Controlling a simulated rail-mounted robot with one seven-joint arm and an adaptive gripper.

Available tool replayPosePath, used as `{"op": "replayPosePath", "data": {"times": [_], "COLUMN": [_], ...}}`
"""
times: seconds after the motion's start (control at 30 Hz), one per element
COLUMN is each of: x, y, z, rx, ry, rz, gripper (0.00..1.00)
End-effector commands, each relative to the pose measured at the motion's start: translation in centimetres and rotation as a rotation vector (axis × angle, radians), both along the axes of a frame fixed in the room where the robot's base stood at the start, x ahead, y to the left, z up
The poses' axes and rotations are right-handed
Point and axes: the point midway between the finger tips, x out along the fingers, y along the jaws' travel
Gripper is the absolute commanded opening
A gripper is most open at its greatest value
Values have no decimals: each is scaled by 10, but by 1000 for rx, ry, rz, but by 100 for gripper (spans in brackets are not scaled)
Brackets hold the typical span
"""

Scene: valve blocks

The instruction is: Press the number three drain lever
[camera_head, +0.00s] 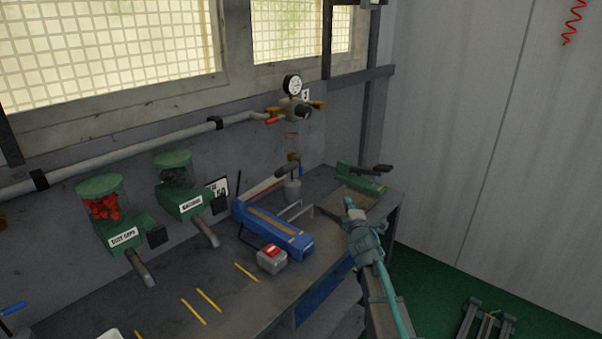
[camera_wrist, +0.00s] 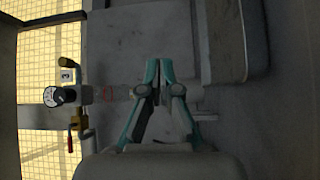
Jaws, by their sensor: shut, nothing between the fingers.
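The valve block marked 3 (camera_head: 293,108) is on the wall pipe, with a round gauge, a black knob and a red-tipped lever (camera_head: 270,121). In the wrist view its number 3 plate (camera_wrist: 67,75), black knob (camera_wrist: 60,96) and red lever (camera_wrist: 70,143) show at left. Below it a brass fitting (camera_head: 293,157) with a dark grey part is above the bench; I cannot tell for sure which part is the drain lever. My gripper (camera_head: 348,201) is shut and empty, over the bench to the right of the fitting. In the wrist view its teal fingertips (camera_wrist: 158,68) meet; they partly hide what lies behind.
A blue tool (camera_head: 275,228), a grey box with a red top (camera_head: 271,258) and yellow pencils lie on the bench (camera_head: 225,285). A green-ended device (camera_head: 360,177) stands at the bench's far right. Two green dispensers (camera_head: 120,230) hang at left.

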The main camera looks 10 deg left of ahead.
Motion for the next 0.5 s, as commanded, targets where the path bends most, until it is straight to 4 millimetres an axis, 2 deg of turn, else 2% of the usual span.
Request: {"op": "replayPosePath", "data": {"times": [0.03,0.2,0.33,0.5], "x": [-7,-26,-37,-44], "y": [29,99,133,154], "z": [12,28,35,39], "rx": [-20,-86,-118,-139], "ry": [-5,-26,-38,-47], "rz": [34,115,154,179], "gripper": [0,0,0,0]}}
